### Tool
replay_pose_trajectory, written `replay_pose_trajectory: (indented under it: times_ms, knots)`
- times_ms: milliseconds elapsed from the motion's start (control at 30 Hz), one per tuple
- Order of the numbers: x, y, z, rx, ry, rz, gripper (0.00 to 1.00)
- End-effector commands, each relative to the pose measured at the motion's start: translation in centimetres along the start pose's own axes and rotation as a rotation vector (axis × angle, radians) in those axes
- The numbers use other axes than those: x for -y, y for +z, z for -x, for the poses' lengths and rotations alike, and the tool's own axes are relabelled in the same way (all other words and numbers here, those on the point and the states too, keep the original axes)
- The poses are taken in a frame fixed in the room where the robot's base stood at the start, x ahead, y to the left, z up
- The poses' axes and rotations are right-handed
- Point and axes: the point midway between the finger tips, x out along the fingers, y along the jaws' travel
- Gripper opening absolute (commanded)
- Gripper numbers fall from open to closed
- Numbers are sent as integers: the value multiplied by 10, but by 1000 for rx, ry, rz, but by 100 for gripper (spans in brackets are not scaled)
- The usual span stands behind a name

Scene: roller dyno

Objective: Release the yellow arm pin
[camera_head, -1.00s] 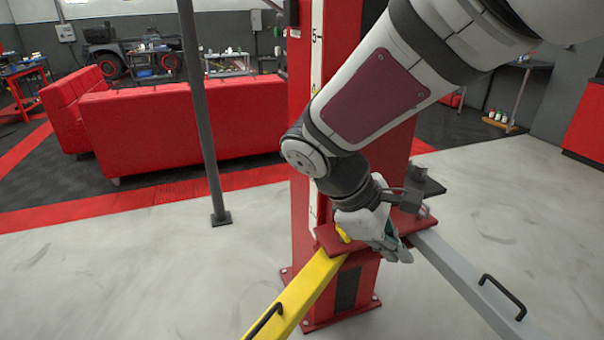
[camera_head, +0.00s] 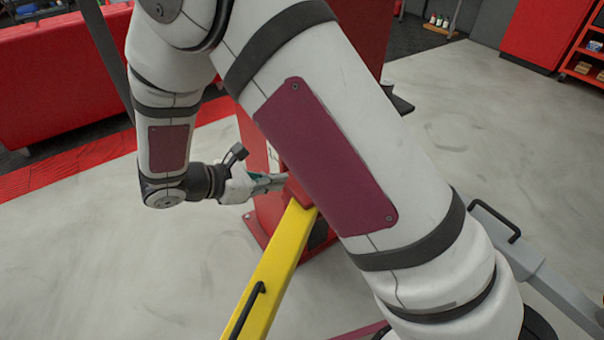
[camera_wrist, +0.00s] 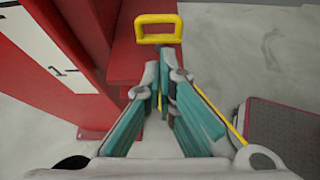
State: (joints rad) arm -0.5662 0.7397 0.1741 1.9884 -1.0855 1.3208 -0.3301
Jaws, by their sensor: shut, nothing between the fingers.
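The yellow pin handle (camera_wrist: 142,28), a rectangular loop, shows at the top of the wrist view, just beyond my fingertips against the red carriage (camera_wrist: 135,62). My gripper (camera_wrist: 163,78) has teal-lined fingers drawn together with nothing held. I cannot tell whether the fingertips touch the pin. In the head view my gripper (camera_head: 280,182) reaches in from the left, beside the red carriage where the yellow arm (camera_head: 272,268) joins it. My own arm hides the pin and much of the post there. A thin yellow strip also shows beside the right finger in the wrist view.
The red lift post (camera_head: 360,45) stands behind my arm. A black handle (camera_head: 250,308) sits on the yellow arm. A grey arm (camera_head: 545,275) with a black handle extends at the right. Open concrete floor (camera_head: 110,240) lies to the left.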

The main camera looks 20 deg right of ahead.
Motion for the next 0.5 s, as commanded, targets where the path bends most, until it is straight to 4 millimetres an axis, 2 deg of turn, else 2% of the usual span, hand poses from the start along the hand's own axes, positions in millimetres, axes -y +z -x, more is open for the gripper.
replay_pose_trajectory:
  times_ms: [333,500]
  knots:
    - [0,0,-2,0,-1,0,0]
    - [1,0,-19,2,-4,0,0]
